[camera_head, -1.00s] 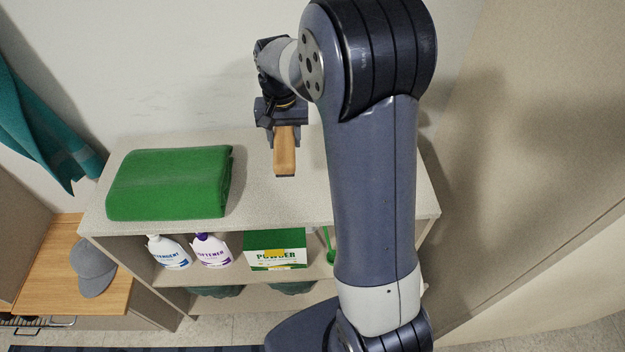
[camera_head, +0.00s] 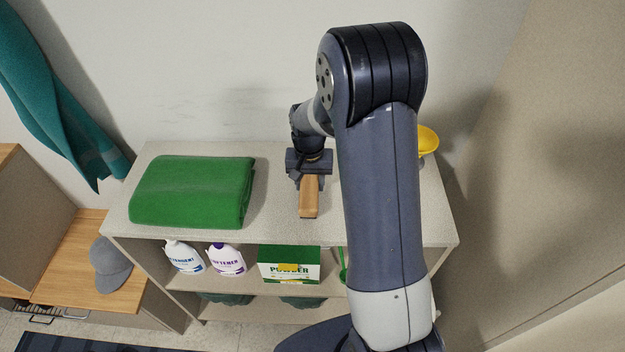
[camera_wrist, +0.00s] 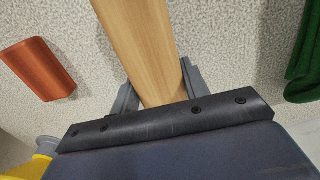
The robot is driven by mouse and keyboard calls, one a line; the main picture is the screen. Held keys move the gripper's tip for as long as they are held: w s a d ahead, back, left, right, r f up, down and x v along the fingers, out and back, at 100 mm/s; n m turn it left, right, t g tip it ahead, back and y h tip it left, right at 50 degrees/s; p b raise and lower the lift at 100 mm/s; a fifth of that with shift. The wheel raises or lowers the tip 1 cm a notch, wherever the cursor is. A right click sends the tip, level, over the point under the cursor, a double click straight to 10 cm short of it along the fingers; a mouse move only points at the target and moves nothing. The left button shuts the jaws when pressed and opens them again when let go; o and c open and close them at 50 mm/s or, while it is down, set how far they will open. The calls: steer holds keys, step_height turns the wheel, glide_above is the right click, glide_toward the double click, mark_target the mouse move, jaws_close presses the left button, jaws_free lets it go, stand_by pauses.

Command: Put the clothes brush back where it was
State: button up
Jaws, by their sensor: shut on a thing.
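The clothes brush (camera_head: 309,198) has a light wooden body and is in my gripper (camera_head: 309,178), over the top of the grey speckled shelf unit (camera_head: 280,200). In the wrist view the brush (camera_wrist: 143,40) runs away between the two fingers of my gripper (camera_wrist: 155,95), which are shut on it. Its bristles are not visible. I cannot tell whether its underside touches the shelf top.
A folded green blanket (camera_head: 190,190) lies left of the brush. A yellow item (camera_head: 428,139) is partly hidden behind my arm. The wrist view shows an orange-red block (camera_wrist: 38,69) on the top. Bottles and a powder box (camera_head: 289,264) stand below.

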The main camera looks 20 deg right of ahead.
mark_target(310, 178)
steer(key=shift+f, duration=0.35)
steer(key=o, duration=1)
steer(key=shift+r, duration=0.1)
steer(key=shift+c, duration=0.2)
step_height(310, 178, up, 12)
steer(key=b, duration=0.1)
steer(key=shift+r, duration=0.25)
